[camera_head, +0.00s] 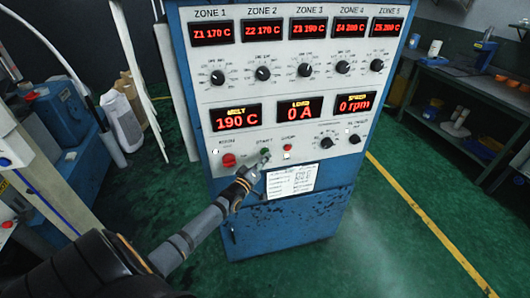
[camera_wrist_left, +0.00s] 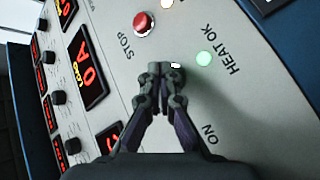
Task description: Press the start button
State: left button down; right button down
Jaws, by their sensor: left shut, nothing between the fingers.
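The green start button (camera_head: 265,151) sits on the lower row of the grey panel in the head view, under the word START. The red stop button (camera_head: 287,155) is just right of it and also shows in the wrist view (camera_wrist_left: 145,22). My left gripper (camera_head: 263,161) is shut and empty, its tips in front of the panel at the start button. In the wrist view the shut fingertips (camera_wrist_left: 160,68) cover the place beside STOP, and the start button is hidden there. I cannot tell whether the tips touch it. My right gripper is not in view.
The blue cabinet (camera_head: 290,225) carries the panel, with several knobs and red displays reading 190 C, 0 A and 0 rpm. A green HEAT OK light (camera_wrist_left: 204,60) glows near the fingertips. A red knob (camera_head: 229,160) is left of START. A workbench (camera_head: 480,85) stands right.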

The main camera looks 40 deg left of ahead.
pick_arm(q)
jog(key=shift+s+d, duration=0.3)
jog(key=shift+d, duration=0.05)
jog(key=s+d+p, duration=0.3)
jog(key=shift+s+d+p, duration=0.1)
jog(key=shift+d+p, duration=0.3)
dwell(0.8)
